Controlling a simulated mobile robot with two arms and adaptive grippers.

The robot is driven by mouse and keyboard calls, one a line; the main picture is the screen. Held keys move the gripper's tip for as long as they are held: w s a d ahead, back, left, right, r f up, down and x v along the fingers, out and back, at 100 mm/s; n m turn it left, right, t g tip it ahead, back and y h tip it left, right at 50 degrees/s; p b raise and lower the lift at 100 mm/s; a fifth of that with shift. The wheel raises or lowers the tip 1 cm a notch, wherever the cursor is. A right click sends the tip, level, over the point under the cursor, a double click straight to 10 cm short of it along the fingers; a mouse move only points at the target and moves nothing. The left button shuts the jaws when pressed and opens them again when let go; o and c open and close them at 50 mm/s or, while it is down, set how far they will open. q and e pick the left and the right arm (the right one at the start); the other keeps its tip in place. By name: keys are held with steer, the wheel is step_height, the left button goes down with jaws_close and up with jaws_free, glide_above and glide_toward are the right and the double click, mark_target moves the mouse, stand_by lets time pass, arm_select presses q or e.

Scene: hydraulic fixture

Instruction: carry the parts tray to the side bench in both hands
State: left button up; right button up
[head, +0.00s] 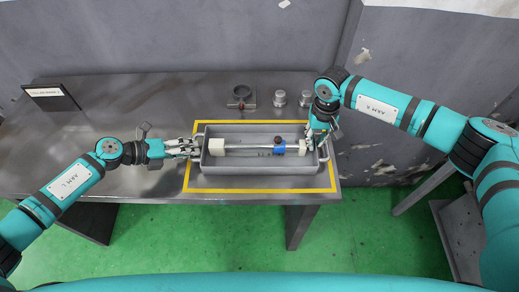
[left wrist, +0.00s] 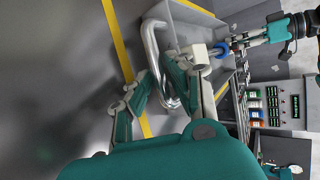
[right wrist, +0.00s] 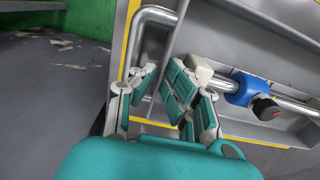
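The grey parts tray (head: 260,183) sits level on the dark metal bench, inside a yellow outline, with a bent metal handle at each end. A silver rod (head: 245,148) with pale end blocks and a blue collar (head: 279,147) lies in it. The fingers partly hide both handle bars.
A dark round fitting (head: 241,96) and two small metal cylinders (head: 279,98) stand behind the tray. A small sign (head: 50,96) stands at the back left of the bench (head: 110,100). Green floor (head: 250,240) lies in front. Another grey surface (head: 458,235) is at the lower right.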

arm_select(q)
steer(key=shift+c, duration=0.3)
arm_select(e)
steer(key=shift+c, duration=0.3)
arm_select(q)
jaws_close()
arm_select(e)
jaws_close()
arm_select(q)
steer(key=shift+r, duration=0.1)
arm_select(e)
steer(key=shift+r, duration=0.1)
